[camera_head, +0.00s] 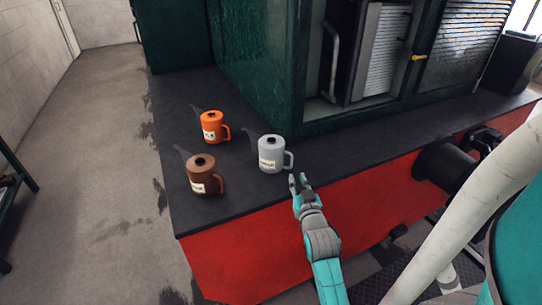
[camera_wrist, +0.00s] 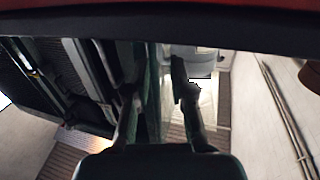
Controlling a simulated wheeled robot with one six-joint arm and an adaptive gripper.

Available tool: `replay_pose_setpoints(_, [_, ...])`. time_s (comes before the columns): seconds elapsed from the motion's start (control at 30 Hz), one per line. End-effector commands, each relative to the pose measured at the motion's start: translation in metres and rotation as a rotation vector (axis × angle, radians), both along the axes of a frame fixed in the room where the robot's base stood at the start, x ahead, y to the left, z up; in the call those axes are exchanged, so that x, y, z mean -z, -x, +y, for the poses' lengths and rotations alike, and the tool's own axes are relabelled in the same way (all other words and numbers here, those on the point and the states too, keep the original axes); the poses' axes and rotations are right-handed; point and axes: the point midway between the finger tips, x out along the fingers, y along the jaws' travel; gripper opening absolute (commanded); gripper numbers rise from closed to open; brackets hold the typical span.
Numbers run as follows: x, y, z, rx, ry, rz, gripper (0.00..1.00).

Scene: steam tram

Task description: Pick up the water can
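Three oil-can-shaped cans with thin spouts, black caps and pale labels stand upright on the dark ledge (camera_head: 225,190): a grey can (camera_head: 271,158), an orange can (camera_head: 212,129) and a brown can (camera_head: 203,178). Their label writing is too small to read, so I cannot tell which is the water can. My gripper (camera_head: 299,182) is just in front of the grey can's handle, to its lower right, apparently apart from it. In the wrist view my gripper (camera_wrist: 157,88) has its two fingers spread with nothing held between them. Part of the grey can (camera_wrist: 200,58) shows beyond the right finger.
A dark green cabin (camera_head: 265,60) with an open recess rises behind the cans. The ledge tops a red side panel (camera_head: 240,250). A black cylindrical fitting (camera_head: 445,165) sticks out at right. Bare floor (camera_head: 100,180) lies left, with a shelf rack at the edge.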

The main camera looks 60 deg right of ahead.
Motion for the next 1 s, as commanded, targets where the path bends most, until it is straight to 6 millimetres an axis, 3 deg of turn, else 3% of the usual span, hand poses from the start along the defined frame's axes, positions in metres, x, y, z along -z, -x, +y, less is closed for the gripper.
replay_pose_setpoints(0.73, [-0.011, -0.049, -0.054, -0.001, 0.002, -0.001, 0.23])
replay_pose_setpoints(1.0, [-0.010, -0.054, -0.060, -0.001, 0.000, 0.000, 0.23])
